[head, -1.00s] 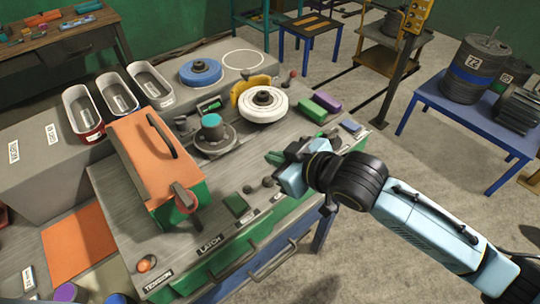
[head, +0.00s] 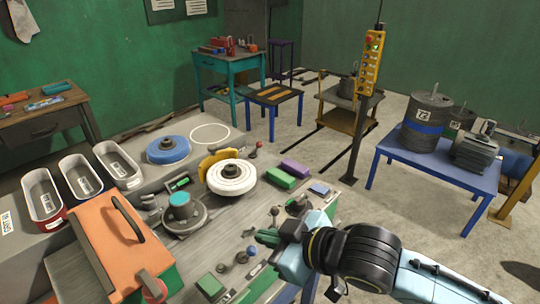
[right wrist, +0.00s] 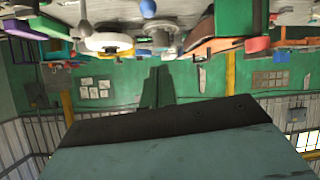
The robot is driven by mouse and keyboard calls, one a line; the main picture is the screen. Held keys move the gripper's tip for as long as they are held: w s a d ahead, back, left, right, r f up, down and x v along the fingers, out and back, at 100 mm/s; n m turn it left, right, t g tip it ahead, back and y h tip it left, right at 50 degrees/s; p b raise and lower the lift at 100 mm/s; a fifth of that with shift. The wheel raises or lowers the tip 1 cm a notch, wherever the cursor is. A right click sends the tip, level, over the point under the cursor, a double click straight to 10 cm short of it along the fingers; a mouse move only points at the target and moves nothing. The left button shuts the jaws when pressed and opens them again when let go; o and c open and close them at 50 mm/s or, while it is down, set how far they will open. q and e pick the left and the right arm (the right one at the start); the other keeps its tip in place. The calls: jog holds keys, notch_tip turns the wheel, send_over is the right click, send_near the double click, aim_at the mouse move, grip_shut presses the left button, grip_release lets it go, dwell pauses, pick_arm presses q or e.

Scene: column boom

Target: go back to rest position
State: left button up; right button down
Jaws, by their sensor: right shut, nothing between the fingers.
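My right gripper (head: 268,240) is shut and empty in the head view. Its green fingertips sit over the front right part of the grey workbench (head: 180,262), beside small dark knobs. My right arm comes in from the lower right. In the right wrist view the scene appears upside down, and the dark gripper fingers (right wrist: 155,88) show near the middle against green. My left gripper is not in view.
The bench holds a white wheel (head: 231,177), a blue wheel (head: 168,150), an orange-topped box (head: 110,240) and several bins. A hanging yellow pendant (head: 370,63) and a blue table (head: 440,165) with weights stand to the right. Open floor (head: 325,155) lies between.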

jog(key=shift+f, duration=0.1)
jog(key=s+d+f+m+g+h, duration=0.2)
jog(key=s+d+f+m+h, duration=0.3)
jog(key=s+d+f, duration=0.5)
jog(key=s+d+f+m+g+h, duration=0.2)
jog(key=s+d+f+m+h, duration=0.3)
jog(key=s+d, duration=0.5)
notch_tip(320, 180, down, 31)
jog(key=d+g+b, duration=0.1)
jog(key=d+b, duration=0.2)
jog(key=b, duration=0.2)
jog(key=s+d+f+g+b, duration=0.1)
jog(key=s+f+b, duration=0.3)
jog(key=s+f, duration=1.2)
notch_tip(320, 180, down, 3)
jog(key=shift+s+d+f+g, duration=0.2)
jog(key=shift+s+d+g, duration=0.1)
jog(key=shift+d, duration=0.4)
